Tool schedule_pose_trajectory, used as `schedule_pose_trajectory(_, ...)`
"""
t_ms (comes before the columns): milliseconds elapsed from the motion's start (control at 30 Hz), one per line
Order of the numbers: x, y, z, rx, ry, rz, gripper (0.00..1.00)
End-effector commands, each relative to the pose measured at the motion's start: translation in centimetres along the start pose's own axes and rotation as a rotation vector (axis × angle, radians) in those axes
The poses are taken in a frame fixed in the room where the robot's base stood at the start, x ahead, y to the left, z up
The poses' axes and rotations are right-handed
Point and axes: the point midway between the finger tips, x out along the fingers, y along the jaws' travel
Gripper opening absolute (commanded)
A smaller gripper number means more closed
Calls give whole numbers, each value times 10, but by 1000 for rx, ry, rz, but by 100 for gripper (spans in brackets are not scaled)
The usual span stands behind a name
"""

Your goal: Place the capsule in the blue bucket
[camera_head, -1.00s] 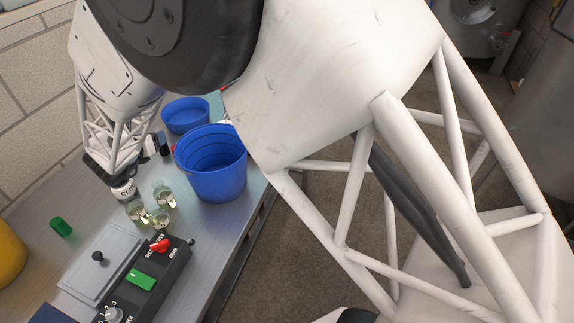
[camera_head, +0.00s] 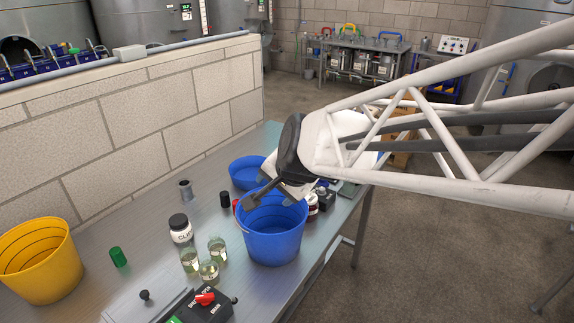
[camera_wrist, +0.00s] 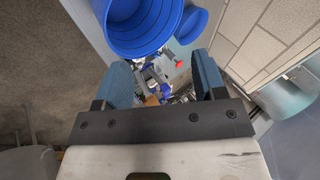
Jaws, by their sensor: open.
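A small green cylinder (camera_head: 118,257), which may be the capsule, stands on the bench between the yellow bucket and the glass jars. A small black cylinder (camera_head: 225,200) stands behind the blue bucket's left side; I cannot tell which is meant. The deep blue bucket (camera_head: 275,242) stands near the bench's front edge; its floor is hidden in the head view. My gripper (camera_head: 252,202) is at its rim, over the opening. In the wrist view my gripper (camera_wrist: 163,73) has its two fingers wide apart with nothing between them, and the bucket (camera_wrist: 146,45) is at the top.
A shallow blue tub (camera_head: 246,172) is behind the bucket. A yellow bucket (camera_head: 40,262) stands left. A black-capped labelled bottle (camera_head: 182,236), glass jars (camera_head: 209,271), a grey flanged cylinder (camera_head: 186,190) and a control box (camera_head: 206,304) stand near. A brick wall (camera_head: 130,125) runs behind.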

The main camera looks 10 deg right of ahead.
Motion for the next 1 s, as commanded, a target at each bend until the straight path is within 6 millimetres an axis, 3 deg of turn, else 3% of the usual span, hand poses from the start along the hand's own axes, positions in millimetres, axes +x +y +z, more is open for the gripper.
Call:
schedule_pose_trajectory(33, -18, 22, 6, -104, -18, 47, 64)
schedule_pose_trajectory(200, -64, 91, 30, -443, -117, 216, 64)
schedule_pose_trajectory(400, -97, 144, 48, -674, -220, 351, 64)
schedule_pose_trajectory(600, -106, 159, 54, -737, -255, 390, 64)
schedule_pose_trajectory(1000, -106, 159, 53, -736, -254, 388, 70)
